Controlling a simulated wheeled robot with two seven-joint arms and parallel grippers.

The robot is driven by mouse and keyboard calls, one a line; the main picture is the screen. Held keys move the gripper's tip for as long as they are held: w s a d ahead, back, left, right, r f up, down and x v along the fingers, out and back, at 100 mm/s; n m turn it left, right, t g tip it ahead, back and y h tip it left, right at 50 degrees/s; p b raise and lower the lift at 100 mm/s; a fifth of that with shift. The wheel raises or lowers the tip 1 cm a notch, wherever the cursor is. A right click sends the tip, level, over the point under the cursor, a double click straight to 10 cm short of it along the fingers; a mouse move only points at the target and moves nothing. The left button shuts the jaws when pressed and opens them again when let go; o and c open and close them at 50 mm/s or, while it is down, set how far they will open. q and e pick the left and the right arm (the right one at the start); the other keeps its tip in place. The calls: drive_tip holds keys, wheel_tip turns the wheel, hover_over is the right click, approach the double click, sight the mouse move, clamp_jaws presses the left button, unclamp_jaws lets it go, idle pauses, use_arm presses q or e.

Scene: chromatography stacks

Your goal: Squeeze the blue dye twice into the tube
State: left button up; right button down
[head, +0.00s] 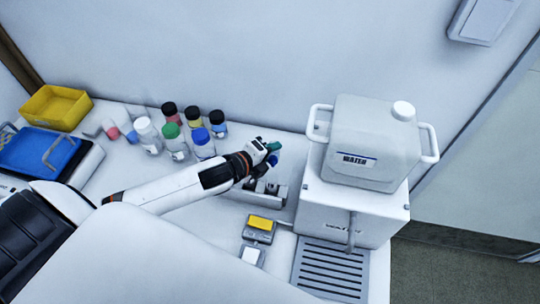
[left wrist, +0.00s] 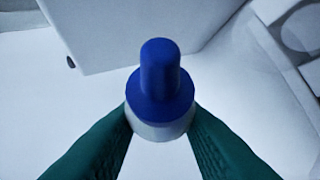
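My left gripper (head: 269,152) reaches in from the left over the bench, with its green fingers close to the water dispenser. In the left wrist view its two green fingers (left wrist: 160,122) are shut on the sides of a small pale bottle with a blue cap, the blue dye (left wrist: 160,82). The blue cap also shows in the head view (head: 274,160). A grey rack (head: 262,197) stands just below the gripper, partly hidden by it. I cannot make out the tube clearly. My right gripper is not in view.
A white water dispenser (head: 352,212) with a container on top (head: 372,145) stands right of the gripper. Several capped bottles (head: 172,142) stand behind the arm. A small device with a yellow top (head: 260,224) sits in front. Yellow (head: 57,108) and blue (head: 40,150) trays are far left.

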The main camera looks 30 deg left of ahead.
use_arm(q)
drive_tip(key=shift+r+m+t+b, duration=0.15)
drive_tip(key=shift+m+t+b, duration=0.45)
drive_tip(key=shift+t+b, duration=0.95)
drive_tip(key=m+t+b, duration=0.1)
drive_tip(key=b, duration=0.2)
drive_tip(key=shift+r+b, duration=0.3)
drive_tip(key=shift+r, duration=0.4)
drive_tip(key=shift+s+t+b, duration=0.1)
drive_tip(key=shift+t+b, duration=0.15)
drive_tip(key=shift+b, duration=0.3)
drive_tip(key=shift+s+r+m+t+b, duration=0.15)
drive_tip(key=shift+m+t+b, duration=0.2)
drive_tip(key=shift+b, duration=0.3)
drive_tip(key=shift+r, duration=0.15)
